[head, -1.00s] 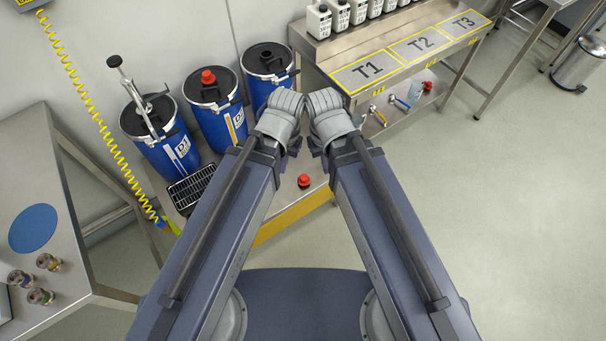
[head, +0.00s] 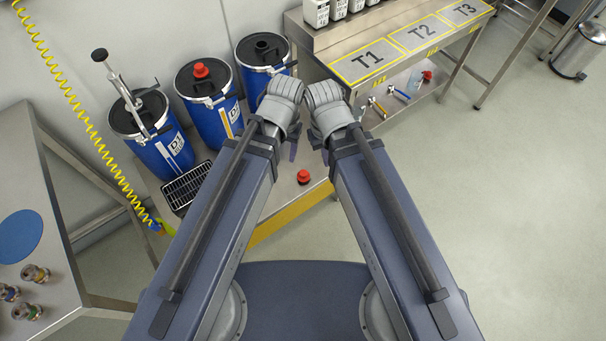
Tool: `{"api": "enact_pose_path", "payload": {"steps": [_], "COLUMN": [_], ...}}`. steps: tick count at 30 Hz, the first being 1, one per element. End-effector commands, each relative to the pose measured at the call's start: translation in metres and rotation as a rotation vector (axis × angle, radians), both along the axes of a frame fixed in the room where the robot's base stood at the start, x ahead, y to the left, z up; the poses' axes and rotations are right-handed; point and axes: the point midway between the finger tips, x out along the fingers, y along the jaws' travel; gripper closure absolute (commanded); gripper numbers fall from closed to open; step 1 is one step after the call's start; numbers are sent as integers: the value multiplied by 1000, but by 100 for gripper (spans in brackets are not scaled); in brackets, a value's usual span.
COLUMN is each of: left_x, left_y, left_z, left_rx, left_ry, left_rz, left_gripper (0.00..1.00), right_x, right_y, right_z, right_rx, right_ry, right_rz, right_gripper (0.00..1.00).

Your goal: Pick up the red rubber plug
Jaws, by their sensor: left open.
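A red rubber plug (head: 303,177) stands loose on the steel bench with the yellow front edge, between my two forearms. A similar red plug (head: 201,71) sits on the black lid of the middle blue drum. My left gripper (head: 291,150) is mostly hidden behind its wrist; it is open, above and just behind the loose plug in the picture, apart from it. My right gripper (head: 324,157) is also mostly hidden under its wrist, to the right of the plug. Nothing shows held in either one.
Three blue drums stand along the back: a left one (head: 165,160) with a pump, the middle one (head: 212,125) and a right one (head: 252,85). A black grate (head: 187,187) lies on the bench. A table marked T1 to T3 (head: 405,62) is at right.

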Motion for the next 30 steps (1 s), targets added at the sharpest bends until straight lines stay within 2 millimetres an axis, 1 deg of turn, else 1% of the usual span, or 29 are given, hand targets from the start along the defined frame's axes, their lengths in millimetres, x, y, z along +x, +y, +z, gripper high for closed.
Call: {"api": "enact_pose_path", "payload": {"steps": [1, 5, 9, 11, 13, 17, 20, 21, 24, 30], "left_x": [3, 9, 16, 20, 24, 36, 48, 54, 68, 94], "left_y": [-1, -4, -7, -9, -11, -17, -22, -25, -32, -45], "left_z": [-10, -24, -42, -52, -63, -93, -126, -140, -173, -237], "left_rx": [-2, -7, -14, -17, -22, -33, -43, -48, -62, -91], "left_ry": [-3, -10, -20, -24, -29, -44, -58, -65, -83, -114], "left_rz": [2, 8, 15, 20, 26, 37, 51, 57, 73, 105], "left_gripper": [36, 21, 6, 0, 0, 0, 0, 0, 0, 0], "right_x": [0, 0, 0, 0, 0, 0, 0, 0, 0, 1], "right_y": [0, 0, 0, 0, 0, 0, 0, 0, 0, 1], "right_z": [-10, -24, -42, -51, -62, -93, -125, -139, -173, -237], "right_rx": [0, -1, -1, -1, -2, -1, -2, -2, -2, -2], "right_ry": [0, 0, 0, -1, -2, -3, -4, -5, -6, -9], "right_rz": [0, 0, 0, 0, 0, -1, 0, -1, -1, -3], "right_gripper": [100, 100, 100, 100, 100, 100, 100, 100, 100, 100]}}
